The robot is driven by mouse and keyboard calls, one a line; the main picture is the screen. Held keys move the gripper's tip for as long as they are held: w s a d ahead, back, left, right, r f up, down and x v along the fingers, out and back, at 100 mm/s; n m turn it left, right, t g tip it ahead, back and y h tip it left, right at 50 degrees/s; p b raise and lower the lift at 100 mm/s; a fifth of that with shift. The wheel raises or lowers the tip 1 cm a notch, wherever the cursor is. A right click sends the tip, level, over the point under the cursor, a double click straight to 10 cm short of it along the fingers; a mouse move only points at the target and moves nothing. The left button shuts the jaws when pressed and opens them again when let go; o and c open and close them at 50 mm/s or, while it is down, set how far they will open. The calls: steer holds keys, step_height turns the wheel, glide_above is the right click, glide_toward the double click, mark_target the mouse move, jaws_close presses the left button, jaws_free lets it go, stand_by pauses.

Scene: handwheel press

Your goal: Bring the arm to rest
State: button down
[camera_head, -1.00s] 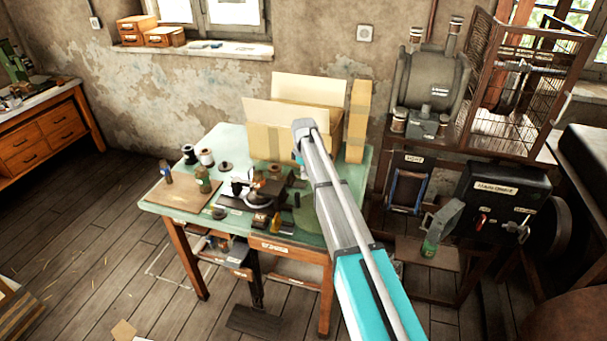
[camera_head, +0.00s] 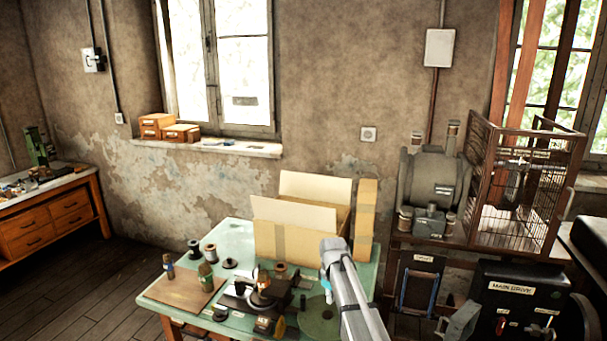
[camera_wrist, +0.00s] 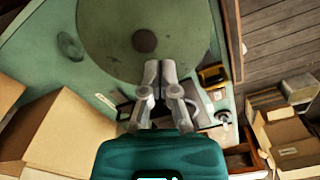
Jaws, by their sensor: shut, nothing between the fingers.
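My gripper (camera_wrist: 158,78) shows in the wrist view with its two fingers together and nothing between them. It points over a round green disc (camera_wrist: 105,35) with a dark centre knob. The disc lies on the green tabletop (camera_wrist: 55,20). My arm reaches in from the bottom of the head view over the right part of the workbench (camera_head: 232,240). In that view the fingers are hidden behind my arm. The gap between the fingertips and the disc is hard to judge.
An open cardboard box (camera_head: 285,240) stands at the bench's back, beside a tall narrow carton (camera_head: 365,220). A small machine (camera_head: 262,290), spools and a wooden board (camera_head: 180,288) are left of my arm. A motor (camera_head: 435,185) and a wire cage (camera_head: 525,190) stand right.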

steer(key=s+d+m, duration=0.4)
steer(key=s, duration=0.8)
steer(key=s+d+m, duration=0.4)
steer(key=s+m, duration=0.1)
steer(key=s, duration=0.7)
steer(key=shift+s+d+m, duration=0.2)
steer(key=shift+m, duration=0.1)
